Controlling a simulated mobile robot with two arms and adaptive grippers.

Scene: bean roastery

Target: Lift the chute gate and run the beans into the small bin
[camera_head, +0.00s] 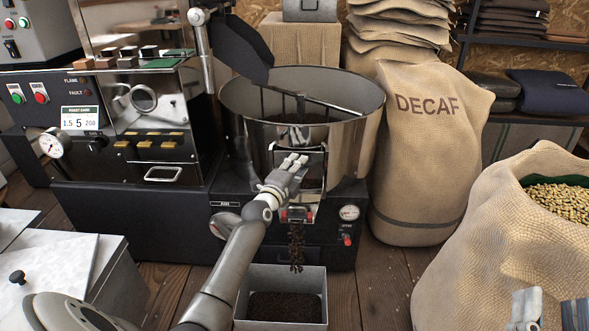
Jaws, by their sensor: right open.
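The small bin (325,296) is a grey open box on the floor below the chute, with dark beans (285,307) in its bottom. A stream of dark beans (296,246) falls from the chute mouth (297,215) into it. The metal chute gate (313,160) is raised on the front of the cooling drum (350,125). My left gripper (294,162) is at the gate's upper part; its fingers hide the handle, so its grip is unclear. My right gripper (550,313) is open and empty at the bottom right, cut off by the frame edge.
The roaster (130,120) with its panel stands left of the drum. A DECAF sack (425,150) leans close on the drum's right. An open sack of pale beans (500,240) fills the right foreground. Plank floor (375,285) is clear right of the bin.

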